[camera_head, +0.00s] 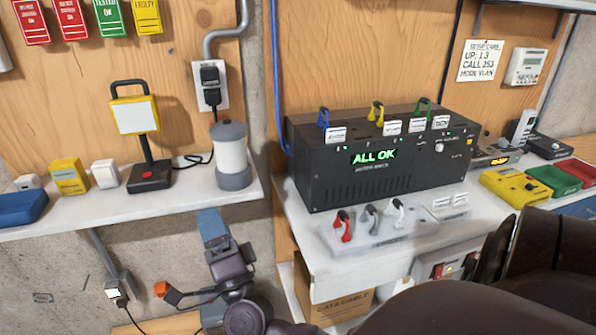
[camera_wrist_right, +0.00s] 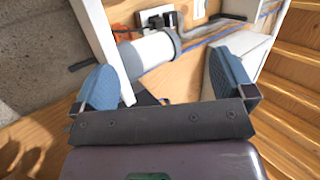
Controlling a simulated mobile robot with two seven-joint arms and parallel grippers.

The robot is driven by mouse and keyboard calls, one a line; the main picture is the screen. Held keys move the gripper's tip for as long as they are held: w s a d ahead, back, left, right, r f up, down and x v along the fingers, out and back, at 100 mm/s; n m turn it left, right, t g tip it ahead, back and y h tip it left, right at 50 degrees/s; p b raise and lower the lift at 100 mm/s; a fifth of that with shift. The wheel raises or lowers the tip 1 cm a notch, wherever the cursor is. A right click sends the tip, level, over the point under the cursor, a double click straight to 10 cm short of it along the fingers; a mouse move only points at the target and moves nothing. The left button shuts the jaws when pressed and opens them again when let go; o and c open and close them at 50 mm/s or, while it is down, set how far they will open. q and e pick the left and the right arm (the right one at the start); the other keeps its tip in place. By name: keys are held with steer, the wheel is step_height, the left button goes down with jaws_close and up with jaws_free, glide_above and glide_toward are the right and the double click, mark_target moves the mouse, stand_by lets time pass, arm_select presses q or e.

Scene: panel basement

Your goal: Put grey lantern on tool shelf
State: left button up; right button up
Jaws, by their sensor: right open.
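The grey lantern (camera_head: 231,158), a pale cylinder with grey top and base, stands upright at the right end of the left white shelf (camera_head: 120,210). My right gripper (camera_head: 212,228) is just below and in front of that shelf's edge, near the lantern, seen side-on. In the wrist view the right gripper (camera_wrist_right: 165,80) is open and empty, with blue pads wide apart. The lantern's pale body (camera_wrist_right: 150,53) shows beyond and between them, not touched. No label shows which shelf is the tool shelf. My left gripper is out of view.
A yellow work lamp (camera_head: 135,115), small boxes and a blue tray (camera_head: 22,207) share the left shelf. A black ALL OK unit (camera_head: 365,160) stands on the right bench (camera_head: 340,258). Another shelf edge (camera_head: 540,4) shows at upper right. A cable and plug hang below the left shelf.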

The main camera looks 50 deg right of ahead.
steer(key=s+f+n+g+y, duration=0.2)
steer(key=s+f+n+g, duration=0.2)
steer(key=f, duration=0.6)
steer(key=s+d+f+n+g+y, duration=0.1)
steer(key=s+f+n+g+y, duration=0.2)
steer(key=s+f+n, duration=0.4)
steer(key=s+d+f+n+g+y, duration=0.1)
steer(key=s+f+n+g+y, duration=0.2)
steer(key=f+n, duration=0.6)
steer(key=s+f+g, duration=0.2)
steer(key=s+f, duration=0.1)
steer(key=f, duration=0.2)
steer(key=shift+s+d+g, duration=0.2)
steer(key=shift+s+g, duration=0.1)
